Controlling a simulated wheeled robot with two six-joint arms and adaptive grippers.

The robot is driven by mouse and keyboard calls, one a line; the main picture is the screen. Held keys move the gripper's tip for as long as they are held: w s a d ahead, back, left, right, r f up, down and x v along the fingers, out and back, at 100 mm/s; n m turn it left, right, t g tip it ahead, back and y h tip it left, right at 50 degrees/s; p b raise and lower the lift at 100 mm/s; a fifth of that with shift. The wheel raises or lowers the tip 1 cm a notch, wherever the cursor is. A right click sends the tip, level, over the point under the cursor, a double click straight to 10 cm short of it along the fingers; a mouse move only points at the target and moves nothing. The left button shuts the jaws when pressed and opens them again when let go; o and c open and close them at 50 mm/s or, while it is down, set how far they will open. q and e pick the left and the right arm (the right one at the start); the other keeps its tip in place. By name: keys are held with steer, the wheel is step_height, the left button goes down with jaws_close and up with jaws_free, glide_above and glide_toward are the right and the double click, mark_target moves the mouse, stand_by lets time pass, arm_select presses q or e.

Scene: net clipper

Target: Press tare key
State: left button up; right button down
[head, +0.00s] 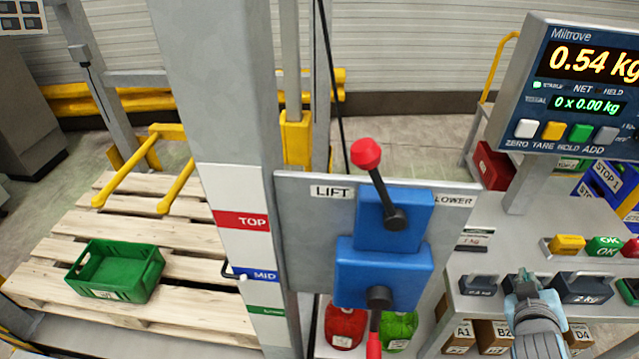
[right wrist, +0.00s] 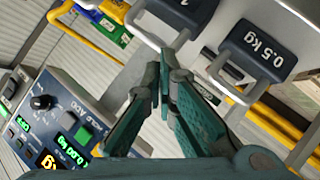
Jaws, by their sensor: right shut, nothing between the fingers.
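My right gripper (head: 522,280) is low at the right, well below the keys, in front of the row of weights. In the right wrist view its teal fingers (right wrist: 165,75) are closed with nothing between them. The display (right wrist: 60,125) also shows there, tilted at lower left; I cannot make out the tare key in it. My left gripper is out of view.
Dark weights with handles, one marked 0.5 kg (right wrist: 262,50), lie close to my right gripper. A blue lever box (head: 385,270) with a red knob (head: 366,153) stands mid-view beside a grey post (head: 215,90). A green crate (head: 116,271) sits on a pallet at left.

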mark_target(554, 131)
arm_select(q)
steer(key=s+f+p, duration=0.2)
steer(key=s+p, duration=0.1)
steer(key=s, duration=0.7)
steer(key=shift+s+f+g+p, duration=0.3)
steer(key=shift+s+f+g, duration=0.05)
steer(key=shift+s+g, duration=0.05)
arm_select(e)
steer(key=w+d+r+n+t+h, duration=0.1)
steer(key=w+d+r+t, duration=0.1)
steer(key=r, duration=0.8)
steer(key=w+d+r+t+h, duration=0.2)
steer(key=w+r, duration=0.3)
steer(key=r, duration=0.5)
steer(key=shift+d+r+n+t, duration=0.25)
steer(key=shift+d+n+t, duration=0.15)
steer(key=shift+d+t, duration=0.1)
steer(key=shift+w, duration=0.15)
arm_select(q)
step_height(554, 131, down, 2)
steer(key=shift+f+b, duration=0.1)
steer(key=shift+b, duration=0.95)
arm_select(e)
steer(key=w, duration=0.8)
steer(key=shift+w, duration=0.35)
steer(key=shift+w, duration=0.4)
